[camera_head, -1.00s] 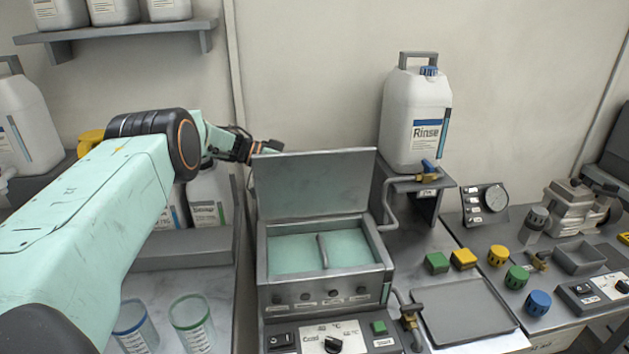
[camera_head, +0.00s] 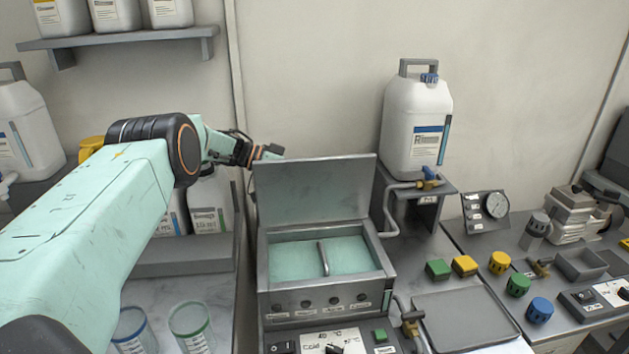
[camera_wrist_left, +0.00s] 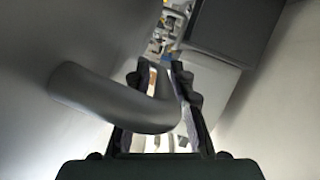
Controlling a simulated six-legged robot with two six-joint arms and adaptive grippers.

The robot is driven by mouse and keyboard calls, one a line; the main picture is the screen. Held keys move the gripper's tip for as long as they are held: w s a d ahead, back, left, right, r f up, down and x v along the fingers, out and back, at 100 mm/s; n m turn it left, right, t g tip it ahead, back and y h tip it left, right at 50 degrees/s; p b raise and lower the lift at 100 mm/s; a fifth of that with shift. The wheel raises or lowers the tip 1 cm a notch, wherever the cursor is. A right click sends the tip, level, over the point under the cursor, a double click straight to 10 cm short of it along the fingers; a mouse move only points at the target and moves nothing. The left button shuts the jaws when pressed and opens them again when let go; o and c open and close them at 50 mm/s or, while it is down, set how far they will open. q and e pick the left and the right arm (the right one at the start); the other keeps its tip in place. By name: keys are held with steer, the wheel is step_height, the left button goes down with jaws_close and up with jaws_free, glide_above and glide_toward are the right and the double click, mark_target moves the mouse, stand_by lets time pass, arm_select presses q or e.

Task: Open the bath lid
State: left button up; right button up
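The bath (camera_head: 330,303) is a grey metal box with pale green liquid inside. Its flat grey lid (camera_head: 314,188) stands raised at the back edge, close to upright, and the basin is uncovered. My left gripper (camera_head: 268,152) is behind the lid's top left corner, partly hidden by the lid. In the left wrist view, a curved grey handle (camera_wrist_left: 110,97) crosses in front of one finger and bends into the gap between the fingers. The fingers of my left gripper (camera_wrist_left: 163,68) stand apart, with no clear grip on the handle. My right gripper is not in view.
A white jug (camera_head: 414,125) stands on a raised stand right of the bath. A grey tray (camera_head: 462,318) and coloured knobs lie further right. Two clear beakers (camera_head: 191,325) stand at the front left below my arm. The wall is close behind the lid.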

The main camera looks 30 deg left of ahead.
arm_select(q)
step_height(320, 180, up, 9)
steer(key=shift+s+f, duration=0.15)
steer(key=shift+r, duration=0.45)
steer(key=shift+r, duration=0.2)
